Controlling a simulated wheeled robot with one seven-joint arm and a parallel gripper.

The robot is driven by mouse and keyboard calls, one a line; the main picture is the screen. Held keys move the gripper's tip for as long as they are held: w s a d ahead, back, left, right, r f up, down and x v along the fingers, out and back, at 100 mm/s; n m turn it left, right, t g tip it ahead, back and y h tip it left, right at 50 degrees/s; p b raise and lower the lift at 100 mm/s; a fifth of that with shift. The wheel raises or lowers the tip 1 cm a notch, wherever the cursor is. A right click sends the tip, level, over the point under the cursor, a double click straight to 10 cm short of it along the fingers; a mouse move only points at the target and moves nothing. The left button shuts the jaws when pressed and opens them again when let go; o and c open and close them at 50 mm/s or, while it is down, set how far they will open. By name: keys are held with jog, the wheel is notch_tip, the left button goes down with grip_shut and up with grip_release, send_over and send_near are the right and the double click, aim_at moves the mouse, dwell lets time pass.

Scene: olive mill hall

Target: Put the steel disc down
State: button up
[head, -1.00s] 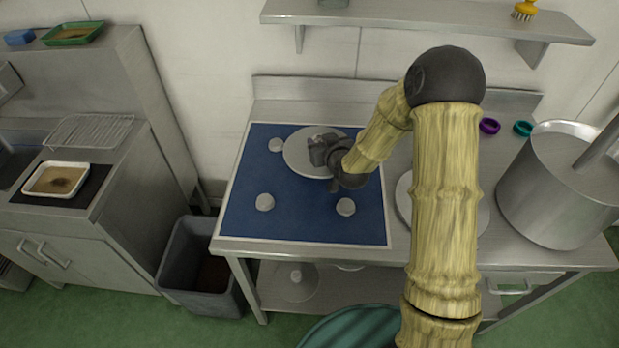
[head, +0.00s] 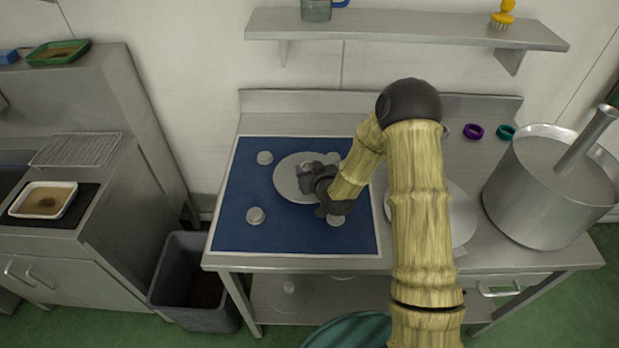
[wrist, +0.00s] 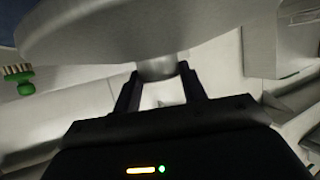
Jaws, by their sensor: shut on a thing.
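The steel disc (head: 287,186) is a flat, round grey plate over the blue mat (head: 285,235). My gripper (head: 308,182) is at the disc's right part. In the wrist view, the jaws (wrist: 158,82) are shut on a short round stub (wrist: 157,68) of the disc, whose broad face (wrist: 130,32) fills the top. The disc lies between several pale round pucks on the mat, such as the left back one (head: 265,158) and the left front one (head: 256,215). I cannot tell whether the disc touches the mat.
Another round plate (head: 458,215) lies right of the mat, partly behind my arm. A large steel pot (head: 530,205), a purple ring (head: 473,131) and a teal ring (head: 506,132) stand further right. A grey bin (head: 190,265) is below left. A wall shelf (head: 410,27) runs above.

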jog(key=shift+f+p, duration=0.4)
jog(key=shift+f, duration=1.6)
jog(key=shift+f, duration=0.15)
jog(key=o, duration=1.2)
jog(key=shift+o, duration=0.3)
jog(key=shift+s, duration=0.1)
jog(key=b+v, duration=0.2)
jog(key=v, duration=1)
jog(key=shift+b, duration=0.35)
